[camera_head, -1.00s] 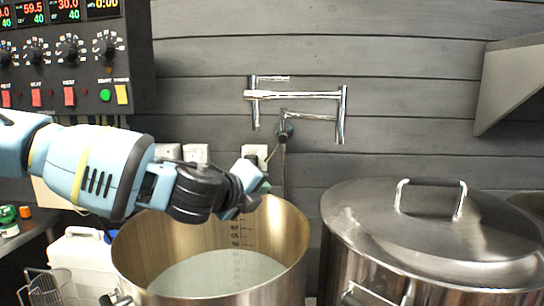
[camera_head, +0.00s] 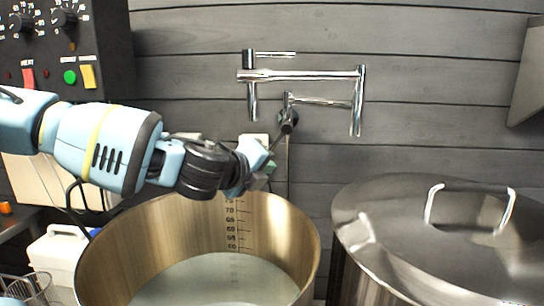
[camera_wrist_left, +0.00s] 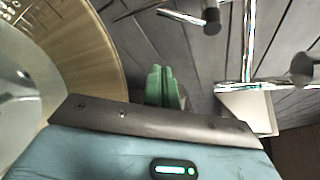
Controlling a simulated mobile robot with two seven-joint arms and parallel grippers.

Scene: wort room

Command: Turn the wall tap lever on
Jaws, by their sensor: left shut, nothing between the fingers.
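The chrome wall tap (camera_head: 305,75) is mounted on the grey plank wall, with folding arms and downward pipes. A thin bar that looks like its lever (camera_head: 276,54) sticks out to the right at the top left of the tap and lies roughly level. My left gripper (camera_head: 268,170) is shut and empty, below the tap and above the back rim of the open pot. Its green fingers (camera_wrist_left: 160,84) lie together in the left wrist view, where the tap's chrome pipes (camera_wrist_left: 247,50) show to the right, apart from the fingers. My right gripper is out of view.
The open steel pot (camera_head: 110,245) holds pale liquid. A lidded steel pot (camera_head: 375,215) stands to the right. The wall around the tap is clear.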

